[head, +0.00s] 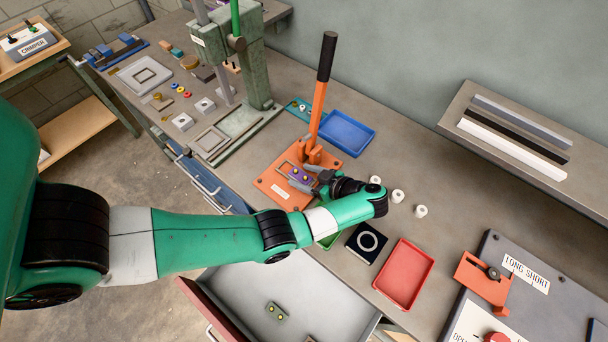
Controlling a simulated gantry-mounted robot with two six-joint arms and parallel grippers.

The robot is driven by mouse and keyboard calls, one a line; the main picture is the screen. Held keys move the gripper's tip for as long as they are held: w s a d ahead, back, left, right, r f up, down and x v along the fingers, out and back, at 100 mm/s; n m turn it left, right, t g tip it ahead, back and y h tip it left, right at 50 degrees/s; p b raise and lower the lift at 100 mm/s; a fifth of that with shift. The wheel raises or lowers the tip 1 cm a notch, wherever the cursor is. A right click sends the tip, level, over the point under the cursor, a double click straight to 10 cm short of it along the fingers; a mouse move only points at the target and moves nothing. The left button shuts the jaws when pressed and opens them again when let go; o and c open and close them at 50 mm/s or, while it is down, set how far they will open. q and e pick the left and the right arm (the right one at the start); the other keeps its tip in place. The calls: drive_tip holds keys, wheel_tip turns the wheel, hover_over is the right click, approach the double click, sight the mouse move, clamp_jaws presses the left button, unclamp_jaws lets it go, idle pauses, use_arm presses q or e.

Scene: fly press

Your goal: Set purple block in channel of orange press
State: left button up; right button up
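The orange press (272,188) stands on the bench, with an orange lever and black grip rising from its base. The small purple block (297,174) is at the channel area of the press base, partly hidden by my gripper. My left gripper (303,178) reaches in from the right side of the base, with one grey finger on each side of the block. I cannot tell whether the fingers touch the block, or whether it rests fully in the channel. My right gripper is not in view.
A blue tray (347,134) lies behind the press. Several white cylinders (398,196), a black square with a ring (366,243) and a red tray (404,275) lie to the right. A green press (258,75) stands at the back left. An open drawer (245,290) juts out in front.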

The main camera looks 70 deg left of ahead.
use_arm(q)
drive_tip(key=shift+r, duration=0.25)
drive_tip(key=p+v, duration=0.1)
drive_tip(key=v, duration=0.2)
drive_tip(key=p+v, duration=0.2)
drive_tip(key=v, duration=0.1)
drive_tip(key=shift+s+a+r+p, duration=0.1)
drive_tip(key=shift+a+r+p, duration=0.15)
drive_tip(key=shift+r+p, duration=0.05)
drive_tip(key=b+v, duration=0.1)
drive_tip(key=v, duration=0.1)
drive_tip(key=b+v, duration=0.1)
drive_tip(key=v, duration=0.2)
drive_tip(key=shift+w+d+f, duration=0.25)
drive_tip(key=shift+d, duration=0.1)
drive_tip(key=shift+w+d+r, duration=0.15)
drive_tip(key=shift+d+r, duration=0.15)
drive_tip(key=shift+r, duration=0.05)
